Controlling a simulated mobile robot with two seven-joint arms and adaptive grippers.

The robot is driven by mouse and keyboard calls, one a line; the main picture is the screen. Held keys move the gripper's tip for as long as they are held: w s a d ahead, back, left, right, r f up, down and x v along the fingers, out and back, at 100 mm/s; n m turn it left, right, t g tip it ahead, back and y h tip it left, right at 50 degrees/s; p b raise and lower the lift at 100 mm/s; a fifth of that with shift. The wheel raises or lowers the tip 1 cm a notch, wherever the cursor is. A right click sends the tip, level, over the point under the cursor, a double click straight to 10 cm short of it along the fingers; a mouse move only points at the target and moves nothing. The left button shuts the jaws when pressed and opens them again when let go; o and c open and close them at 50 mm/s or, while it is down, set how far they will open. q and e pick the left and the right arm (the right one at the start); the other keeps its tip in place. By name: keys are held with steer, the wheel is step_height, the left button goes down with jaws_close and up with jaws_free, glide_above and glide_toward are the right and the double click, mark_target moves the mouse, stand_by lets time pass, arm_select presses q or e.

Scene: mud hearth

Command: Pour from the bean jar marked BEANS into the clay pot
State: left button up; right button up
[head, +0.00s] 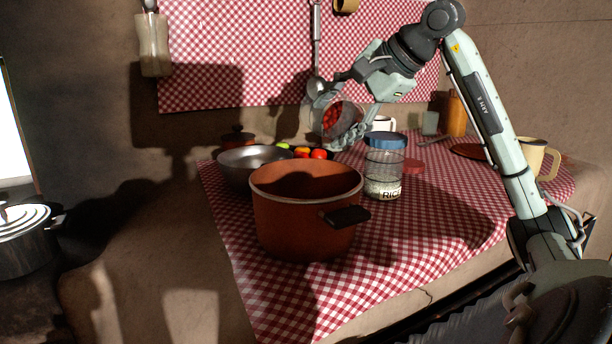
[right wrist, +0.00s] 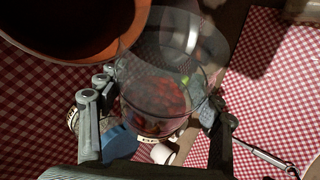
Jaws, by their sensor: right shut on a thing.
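My right gripper (head: 340,116) is shut on a clear glass jar (head: 350,128) with red beans inside. The jar is tilted and held in the air behind and to the right of the clay pot (head: 305,225). The pot is reddish brown, wide and open, with a dark handle facing front. In the right wrist view, the jar (right wrist: 160,85) sits between the fingers, the beans inside, and the pot's rim (right wrist: 85,60) is close at upper left. No beans are seen falling. My left gripper is not in view.
A glass jar marked RICE (head: 384,168) with a blue lid stands right of the pot. A metal bowl (head: 240,170) is behind it, with colourful vegetables (head: 318,154) nearby. A cream mug (head: 540,158) is at right. The checkered cloth (head: 440,225) is clear at front right.

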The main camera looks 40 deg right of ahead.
steer(key=shift+f+h, duration=0.1)
steer(key=shift+h, duration=0.3)
steer(key=shift+s+a+n, duration=0.1)
steer(key=shift+a+n, duration=0.2)
steer(key=shift+a, duration=0.05)
steer(key=shift+s+a+f+n+t+h, duration=0.2)
steer(key=shift+a+n+t+h, duration=0.15)
steer(key=shift+a+h, duration=0.2)
